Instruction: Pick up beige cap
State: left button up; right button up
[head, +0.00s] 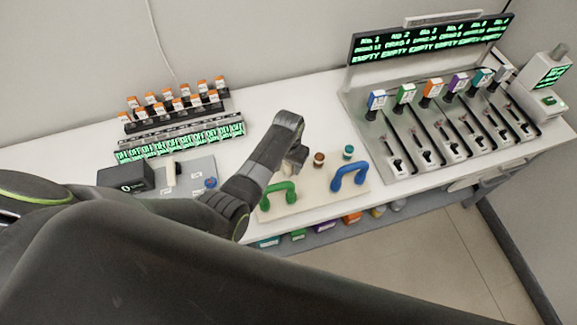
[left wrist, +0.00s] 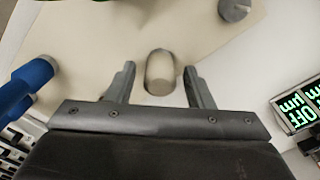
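A small rounded object with a beige face, which looks like the beige cap (left wrist: 160,86), stands on the pale board between the fingers of my left gripper (left wrist: 159,70). The fingers are open, with a gap on each side of it. In the head view my left gripper (head: 299,160) points down over the board (head: 300,204), and the cap is hidden behind it there. My right gripper is not in view.
A brown-topped piece (head: 318,158) and a teal-topped piece (head: 348,152) stand close to the right. A green handle (head: 278,195) and a blue handle (head: 350,177) rise from the board's front. A grey cylinder (left wrist: 235,9) shows in the wrist view.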

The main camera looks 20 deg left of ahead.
pick_arm(q)
jog(key=c, duration=0.7)
jog(key=shift+r, duration=0.1)
jog(key=shift+r+b, duration=0.6)
jog(key=shift+r, duration=4.3)
